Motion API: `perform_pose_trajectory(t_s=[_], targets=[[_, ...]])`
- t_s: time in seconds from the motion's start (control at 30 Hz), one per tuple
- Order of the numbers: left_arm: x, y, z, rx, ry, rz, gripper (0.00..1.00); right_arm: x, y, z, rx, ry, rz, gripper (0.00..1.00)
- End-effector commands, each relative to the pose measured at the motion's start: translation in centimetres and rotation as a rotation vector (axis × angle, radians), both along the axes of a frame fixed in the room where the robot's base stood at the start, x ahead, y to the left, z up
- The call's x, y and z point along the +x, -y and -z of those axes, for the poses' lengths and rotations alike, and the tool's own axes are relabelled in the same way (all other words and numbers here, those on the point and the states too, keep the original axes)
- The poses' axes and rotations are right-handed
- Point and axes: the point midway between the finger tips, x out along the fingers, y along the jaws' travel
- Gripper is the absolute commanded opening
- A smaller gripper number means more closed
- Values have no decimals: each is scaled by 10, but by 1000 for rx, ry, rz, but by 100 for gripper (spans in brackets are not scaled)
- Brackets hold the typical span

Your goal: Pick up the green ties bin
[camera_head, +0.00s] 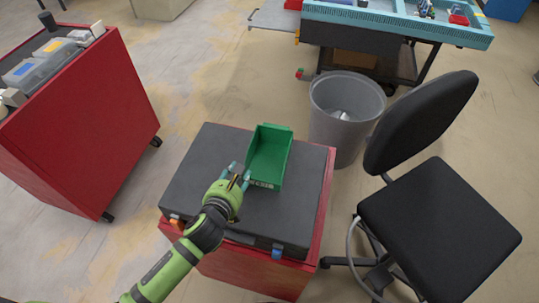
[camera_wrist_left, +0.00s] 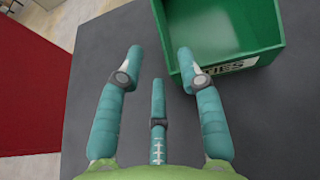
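The green ties bin (camera_head: 269,157) sits open side up on a dark grey case lid (camera_head: 198,165). A white label with partly readable letters is on its near face. In the left wrist view the bin (camera_wrist_left: 235,28) fills the upper right, partly cut off. My left gripper (camera_head: 240,172) is at the bin's near left corner, with its fingers spread and nothing between them. In the left wrist view one finger overlaps the bin's corner; I cannot tell if it touches. My right gripper is not in view.
The case lies on a red cabinet (camera_head: 260,272). A grey waste bin (camera_head: 335,129) and a black chair (camera_head: 440,215) stand to the right. Another red cabinet (camera_head: 85,125) with boxes on top stands at left. A blue-edged workbench (camera_head: 395,25) is behind.

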Motion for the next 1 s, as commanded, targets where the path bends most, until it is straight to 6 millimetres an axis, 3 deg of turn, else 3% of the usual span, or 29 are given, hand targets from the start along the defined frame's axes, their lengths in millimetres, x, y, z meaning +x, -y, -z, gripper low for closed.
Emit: perform_pose_trajectory(t_s=[0.2, 0.77, 1.0], targets=[[9, 6, 0, 109, 46, 75, 37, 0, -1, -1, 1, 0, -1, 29], [65, 15, 17, 107, 44, 73, 37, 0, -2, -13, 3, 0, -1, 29], [72, 16, 20, 106, 44, 74, 37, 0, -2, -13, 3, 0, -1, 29]])
